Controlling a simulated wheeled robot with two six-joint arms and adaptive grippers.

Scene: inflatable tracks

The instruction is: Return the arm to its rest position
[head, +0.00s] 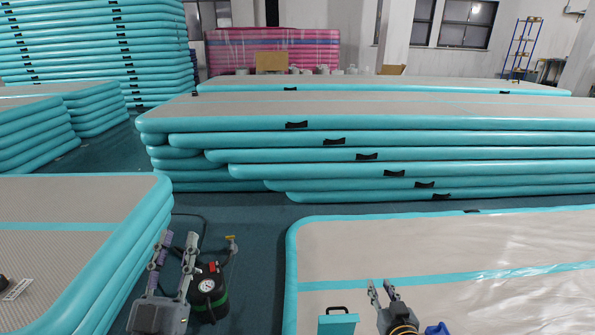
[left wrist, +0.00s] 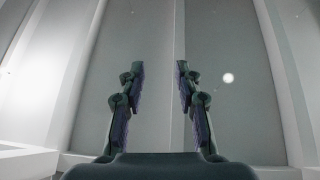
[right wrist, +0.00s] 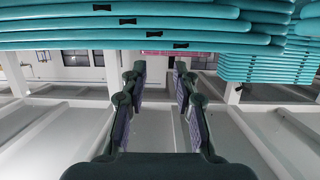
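My left gripper (head: 179,238) is raised at the lower left of the head view, in front of the floor gap between the mats. Its two fingers stand apart with nothing between them. It also shows in the left wrist view (left wrist: 158,68), open and empty against a pale ceiling or wall. My right gripper (head: 377,285) is low in the head view, in front of the right mat. The right wrist view (right wrist: 158,70) shows its fingers spread and empty, with an upside-down view of the hall behind.
A black pump with a gauge (head: 207,287) stands on the floor by my left gripper. A left mat stack (head: 60,205), a right mat (head: 370,245) and a long stack (head: 400,108) surround it. A teal box (head: 338,325) and a blue object (head: 437,328) are near my right gripper.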

